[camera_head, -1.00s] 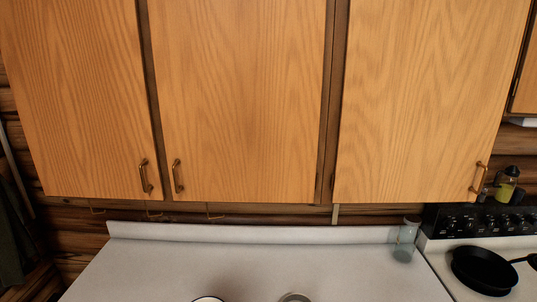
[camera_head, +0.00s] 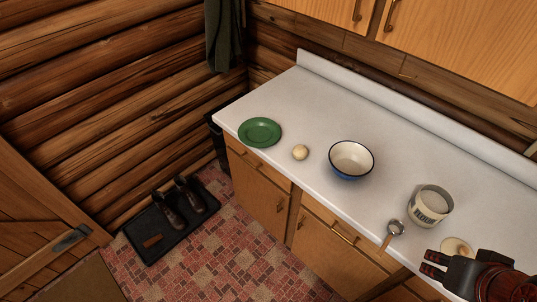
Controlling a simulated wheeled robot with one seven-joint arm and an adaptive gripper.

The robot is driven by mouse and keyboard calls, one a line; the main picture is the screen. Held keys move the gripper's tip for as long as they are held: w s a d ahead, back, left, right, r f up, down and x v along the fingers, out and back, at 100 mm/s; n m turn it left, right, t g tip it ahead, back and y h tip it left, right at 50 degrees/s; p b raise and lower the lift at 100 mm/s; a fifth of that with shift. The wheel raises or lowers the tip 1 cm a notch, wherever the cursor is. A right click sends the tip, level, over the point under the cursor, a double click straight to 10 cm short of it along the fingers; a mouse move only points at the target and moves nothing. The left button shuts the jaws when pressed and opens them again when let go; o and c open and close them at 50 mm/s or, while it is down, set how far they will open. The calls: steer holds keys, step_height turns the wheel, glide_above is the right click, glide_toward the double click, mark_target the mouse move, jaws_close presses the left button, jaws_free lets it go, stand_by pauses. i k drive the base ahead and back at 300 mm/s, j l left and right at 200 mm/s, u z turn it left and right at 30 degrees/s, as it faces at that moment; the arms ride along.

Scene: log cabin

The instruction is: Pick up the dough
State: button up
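A small round cream-coloured ball of dough (camera_head: 300,152) sits on the white counter, between a green plate (camera_head: 260,132) and a white bowl with a blue outside (camera_head: 351,160). My gripper (camera_head: 424,264) is at the lower right of the head view, pointing left.
A flour canister (camera_head: 430,206), a metal scoop (camera_head: 396,228) and a pale round disc (camera_head: 457,246) are on the counter near my gripper. Wooden cabinets (camera_head: 480,45) hang above the back. Boots (camera_head: 190,198) stand on a black mat on the floor.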

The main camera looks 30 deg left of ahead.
mark_target(300, 152)
steer(key=u, duration=1.1)
